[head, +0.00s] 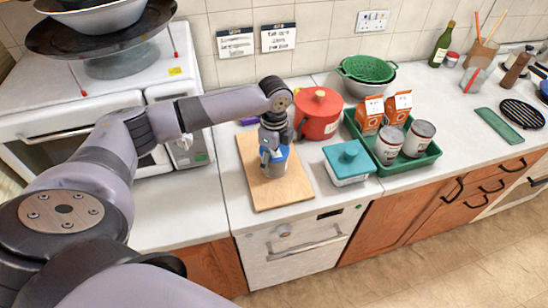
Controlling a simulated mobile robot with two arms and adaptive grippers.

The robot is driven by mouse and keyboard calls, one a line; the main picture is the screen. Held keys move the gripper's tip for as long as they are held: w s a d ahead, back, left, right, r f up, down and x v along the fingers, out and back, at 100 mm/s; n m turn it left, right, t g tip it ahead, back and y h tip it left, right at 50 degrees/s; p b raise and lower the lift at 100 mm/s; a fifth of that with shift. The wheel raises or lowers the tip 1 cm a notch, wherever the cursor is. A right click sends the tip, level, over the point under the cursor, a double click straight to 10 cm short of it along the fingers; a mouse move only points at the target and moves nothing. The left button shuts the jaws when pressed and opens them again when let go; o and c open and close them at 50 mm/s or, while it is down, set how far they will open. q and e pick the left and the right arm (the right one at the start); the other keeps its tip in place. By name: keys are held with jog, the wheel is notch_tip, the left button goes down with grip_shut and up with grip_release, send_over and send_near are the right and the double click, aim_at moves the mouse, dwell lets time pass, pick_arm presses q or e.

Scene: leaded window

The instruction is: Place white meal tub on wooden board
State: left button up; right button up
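A white tub with a teal lid (349,163), which fits the white meal tub, stands upright on the worktop, just right of the wooden board (285,194) and apart from it. My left gripper (270,152) points down over the board's middle. Its fingers are at a small blue and grey container (276,164) that appears to stand on the board. The gripper partly hides this container, and I cannot tell whether the fingers are closed on it. My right gripper is out of view.
A red lidded pot (318,118) stands behind the tub. A green tray (412,163) with cans and orange cartons is to the right. A green colander (368,69) is behind it. The board's front part is bare.

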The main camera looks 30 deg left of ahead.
pick_arm(q)
jog(key=o, duration=1.6)
jog(key=shift+o, duration=0.2)
jog(key=shift+r, duration=0.5)
notch_tip(320, 180, up, 11)
jog(key=b, duration=0.2)
jog(key=shift+b, duration=0.4)
